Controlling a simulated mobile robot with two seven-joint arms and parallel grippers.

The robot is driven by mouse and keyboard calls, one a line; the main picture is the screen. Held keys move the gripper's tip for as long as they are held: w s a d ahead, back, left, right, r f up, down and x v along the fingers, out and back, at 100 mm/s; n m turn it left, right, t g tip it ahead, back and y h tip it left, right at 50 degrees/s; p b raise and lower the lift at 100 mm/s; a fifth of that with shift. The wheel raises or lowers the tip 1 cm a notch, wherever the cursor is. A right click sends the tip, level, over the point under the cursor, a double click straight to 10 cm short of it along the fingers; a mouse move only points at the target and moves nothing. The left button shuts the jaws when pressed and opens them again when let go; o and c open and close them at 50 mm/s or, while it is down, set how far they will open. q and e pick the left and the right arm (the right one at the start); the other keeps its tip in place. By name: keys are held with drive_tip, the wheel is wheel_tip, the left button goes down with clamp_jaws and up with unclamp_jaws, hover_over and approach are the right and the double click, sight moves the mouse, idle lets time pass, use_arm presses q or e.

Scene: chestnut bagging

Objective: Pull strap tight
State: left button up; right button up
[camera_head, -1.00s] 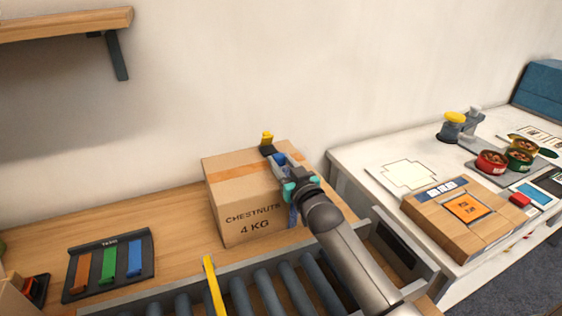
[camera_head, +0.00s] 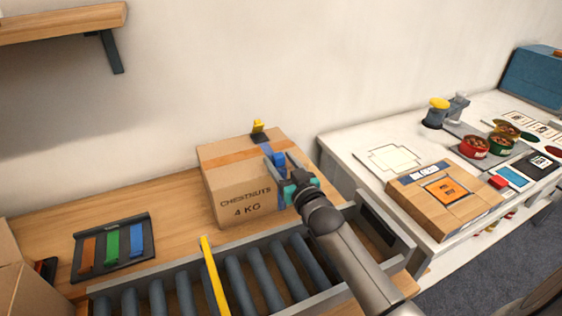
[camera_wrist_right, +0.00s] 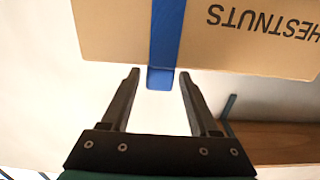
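A cardboard box (camera_head: 233,190) marked "CHESTNUTS 4 KG" stands on the wooden bench, with orange tape over its top. A blue strap (camera_wrist_right: 165,45) runs over the box, and its free end hangs past the box edge in the right wrist view. My right gripper (camera_wrist_right: 160,75) is open, its two dark fingers apart on either side of the strap's end and not touching it. In the head view my right gripper (camera_head: 277,164) is at the box's right side, by the blue strap. A small yellow and black piece (camera_head: 258,131) sits at the box's back edge. My left gripper is not in view.
A roller conveyor (camera_head: 240,285) with a yellow bar (camera_head: 213,277) lies in front of the box. A dark rack (camera_head: 114,246) with brown, green and blue strips is at left. The white table (camera_head: 340,147) at right holds another box (camera_head: 445,200), cans and cards.

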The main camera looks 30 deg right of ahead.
drive_tip(key=shift+o, duration=0.4)
drive_tip(key=s+p, duration=0.2)
drive_tip(key=s, duration=1.3)
drive_tip(key=shift+a, duration=0.4)
drive_tip(key=shift+s, duration=0.1)
